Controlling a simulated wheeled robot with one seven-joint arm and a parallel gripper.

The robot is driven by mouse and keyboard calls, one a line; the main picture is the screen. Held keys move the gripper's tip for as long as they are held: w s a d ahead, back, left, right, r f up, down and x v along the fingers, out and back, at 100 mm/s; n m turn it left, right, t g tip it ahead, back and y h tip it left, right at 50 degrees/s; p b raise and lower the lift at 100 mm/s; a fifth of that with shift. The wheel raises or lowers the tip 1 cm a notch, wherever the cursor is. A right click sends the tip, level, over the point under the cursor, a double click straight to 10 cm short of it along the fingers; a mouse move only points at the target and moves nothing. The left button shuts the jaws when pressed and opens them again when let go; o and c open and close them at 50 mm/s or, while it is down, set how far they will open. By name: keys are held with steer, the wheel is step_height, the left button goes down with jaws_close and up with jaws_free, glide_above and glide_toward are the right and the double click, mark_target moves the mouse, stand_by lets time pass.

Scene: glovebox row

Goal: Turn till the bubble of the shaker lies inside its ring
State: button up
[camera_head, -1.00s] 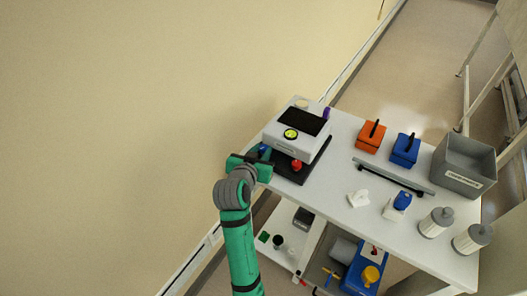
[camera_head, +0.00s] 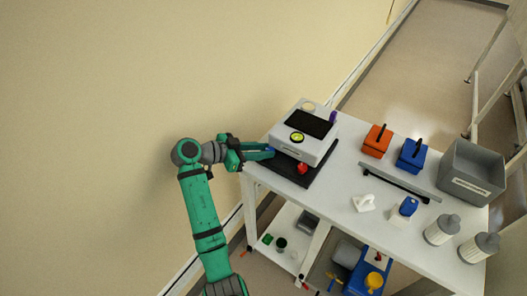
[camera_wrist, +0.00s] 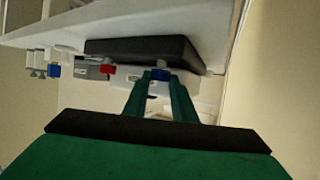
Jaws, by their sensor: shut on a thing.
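The shaker (camera_head: 313,147) is a white device with a dark top panel, on a black base (camera_head: 296,171) at the table's near left corner. Its round yellow-green level (camera_head: 297,137) faces up; the bubble is too small to place against its ring. A red knob (camera_head: 302,168) sits at the base's front, and also shows in the wrist view (camera_wrist: 107,69). My gripper (camera_head: 268,153) reaches in from the left. The fingers partly hide this knob.
On the white table (camera_head: 345,190) stand an orange box (camera_head: 376,141), a blue box (camera_head: 411,155), a grey bin (camera_head: 470,174), a dark bar (camera_head: 398,183) and two white canisters. A lower shelf (camera_head: 272,246) holds small items. The wall lies close behind my arm.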

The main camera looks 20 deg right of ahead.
steer(key=shift+f+m+g, duration=0.15)
steer(key=shift+m+g, duration=0.25)
steer(key=o, duration=0.8)
steer(key=shift+c, duration=0.2)
steer(key=shift+w+r, duration=0.1)
steer(key=shift+r, duration=0.1)
steer(key=shift+r, duration=0.3)
step_height(320, 180, up, 3)
steer(key=shift+f, duration=0.2)
steer(key=s+a+r, duration=0.3)
steer(key=s+r, duration=0.6)
steer(key=s, duration=0.4)
steer(key=shift+s+a+r, duration=0.25)
steer(key=shift+s+a, duration=0.05)
steer(key=shift+s, duration=0.05)
